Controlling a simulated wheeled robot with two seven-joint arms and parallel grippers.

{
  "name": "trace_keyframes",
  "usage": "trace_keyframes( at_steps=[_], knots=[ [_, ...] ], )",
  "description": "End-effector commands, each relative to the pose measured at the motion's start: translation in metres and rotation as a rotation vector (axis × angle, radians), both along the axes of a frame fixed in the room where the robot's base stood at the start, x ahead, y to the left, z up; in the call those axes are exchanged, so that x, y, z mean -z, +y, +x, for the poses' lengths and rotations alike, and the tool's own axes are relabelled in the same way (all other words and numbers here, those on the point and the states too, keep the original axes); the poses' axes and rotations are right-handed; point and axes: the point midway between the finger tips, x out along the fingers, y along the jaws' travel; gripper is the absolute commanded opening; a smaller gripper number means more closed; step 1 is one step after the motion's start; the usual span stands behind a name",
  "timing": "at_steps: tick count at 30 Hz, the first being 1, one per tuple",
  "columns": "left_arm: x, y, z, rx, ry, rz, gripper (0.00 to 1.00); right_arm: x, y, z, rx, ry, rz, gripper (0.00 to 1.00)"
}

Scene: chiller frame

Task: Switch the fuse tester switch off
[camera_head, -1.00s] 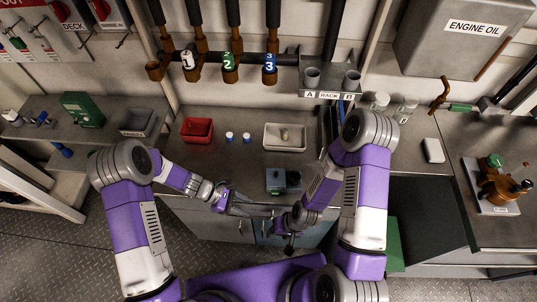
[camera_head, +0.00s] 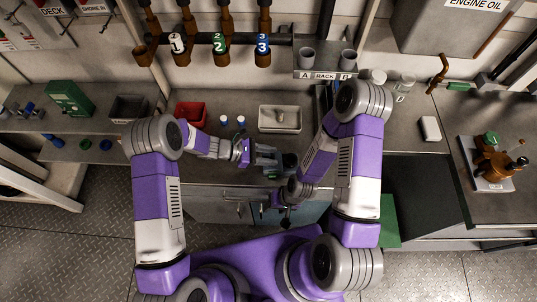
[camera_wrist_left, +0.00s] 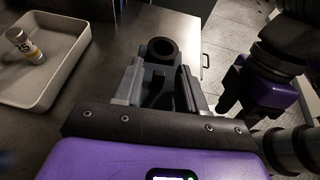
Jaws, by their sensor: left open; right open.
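The fuse tester, a small dark grey-blue box (camera_head: 287,160), stands near the front edge of the counter. In the left wrist view the tester (camera_wrist_left: 160,50) shows a round ring on top, just beyond and between my fingers. My left gripper (camera_head: 274,159) is over the counter at the tester's left side, fingers apart and pointing at it; it also shows in the left wrist view (camera_wrist_left: 158,88). I cannot tell whether it touches. The switch itself cannot be made out. My right gripper (camera_head: 286,217) hangs lower, in front of the cabinet, open and empty.
A white tray (camera_head: 264,117) with a small labelled bottle (camera_wrist_left: 25,45) in it lies behind the tester. A red bin (camera_head: 190,104) and two small blue-and-white bottles (camera_head: 240,121) stand to the left. A rack (camera_head: 325,72) is fixed above the counter.

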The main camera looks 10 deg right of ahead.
Motion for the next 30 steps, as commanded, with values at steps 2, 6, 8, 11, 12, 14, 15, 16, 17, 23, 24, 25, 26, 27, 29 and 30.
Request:
trace_keyframes(
  at_steps=[2, 6, 8, 11, 12, 14, 15, 16, 17, 23, 24, 25, 26, 27, 29, 30],
  knots=[
    [0.0, 0.0, 0.0, 0.0, -0.001, 0.0, 0.4, 0.0, 0.0, 0.0, 0.0, 0.0, 0.0, 0.52],
    [0.0, 0.0, 0.0, 0.0, 0.0, 0.0, 0.39, 0.0, 0.0, 0.0, 0.0, 0.0, 0.0, 0.52],
    [0.0, 0.0, 0.0, 0.0, 0.0, 0.0, 0.3, 0.0, 0.0, 0.0, 0.0, 0.0, 0.0, 0.52],
    [0.0, 0.0, 0.0, 0.0, 0.0, 0.0, 0.14, 0.0, 0.0, 0.0, 0.0, 0.0, 0.0, 0.52],
    [0.0, 0.0, 0.0, 0.0, 0.0, 0.001, 0.08, 0.0, 0.0, 0.0, 0.0, 0.0, 0.0, 0.52],
    [0.0, 0.0, 0.0, 0.0, 0.0, 0.001, 0.0, 0.0, 0.0, 0.0, 0.0, 0.0, 0.0, 0.52],
    [0.0, 0.0, 0.0, 0.0, 0.0, 0.001, 0.0, 0.0, 0.0, 0.0, 0.0, 0.0, 0.0, 0.52],
    [0.0, 0.0, 0.0, 0.0, 0.0, 0.001, 0.0, 0.0, 0.0, 0.0, 0.0, 0.0, 0.0, 0.52],
    [0.0, 0.0, 0.0, 0.0, 0.0, 0.001, 0.0, 0.0, 0.0, 0.0, 0.0, 0.0, 0.0, 0.52],
    [0.004, 0.002, 0.001, -0.004, 0.008, -0.036, 0.0, 0.011, 0.0, 0.0, 0.0, 0.0, 0.0, 0.52],
    [0.006, 0.002, 0.001, -0.004, 0.013, -0.058, 0.0, 0.016, 0.0, 0.0, 0.0, 0.0, 0.0, 0.52],
    [0.007, 0.003, 0.001, -0.004, 0.017, -0.076, 0.0, 0.02, 0.0, 0.0, 0.0, 0.0, 0.0, 0.52],
    [0.008, 0.004, 0.002, -0.005, 0.02, -0.095, 0.0, 0.025, 0.0, 0.0, 0.0, 0.0, 0.0, 0.52],
    [0.009, 0.004, 0.002, -0.006, 0.024, -0.124, 0.0, 0.031, 0.0, 0.0, 0.0, 0.0, 0.0, 0.52],
    [0.01, 0.005, 0.002, -0.006, 0.031, -0.167, 0.0, 0.04, 0.0, 0.0, 0.0, 0.0, 0.0, 0.52],
    [0.01, 0.006, 0.002, -0.006, 0.037, -0.196, 0.0, 0.045, 0.0, 0.0, 0.0, 0.0, 0.0, 0.52]
  ],
)
